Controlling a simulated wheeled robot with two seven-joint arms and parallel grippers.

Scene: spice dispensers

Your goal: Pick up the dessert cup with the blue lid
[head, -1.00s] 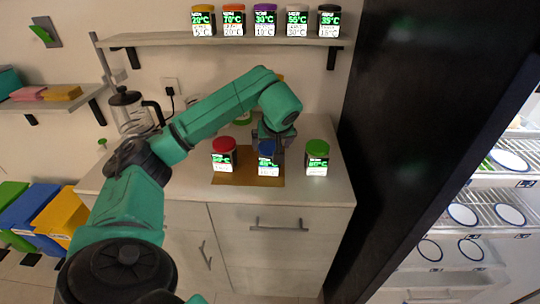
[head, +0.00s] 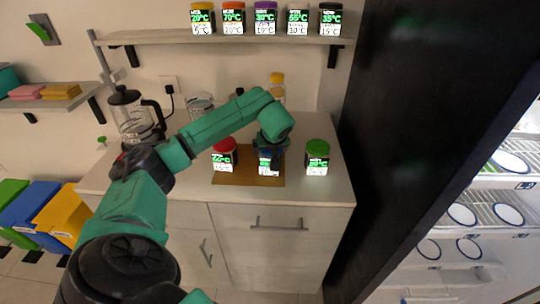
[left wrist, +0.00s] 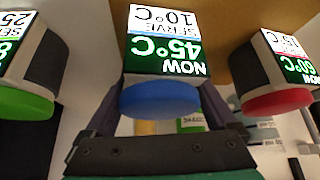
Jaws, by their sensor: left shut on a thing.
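The dessert cup with the blue lid (head: 266,163) stands between two other cups on the counter, on a brown board (head: 235,179). In the left wrist view its blue lid (left wrist: 161,98) and its label reading 45°C fill the middle. My left gripper (head: 272,146) reaches it from above and behind, and its fingers (left wrist: 160,120) are shut on the cup from both sides. The arm hides part of the cup in the head view. My right gripper is in neither view.
A red-lidded cup (head: 224,155) stands close on the left and a green-lidded cup (head: 317,157) on the right. A glass press (head: 130,115) is at the back left. Several labelled cups line the shelf (head: 225,37) above. A dark panel (head: 425,120) rises at right.

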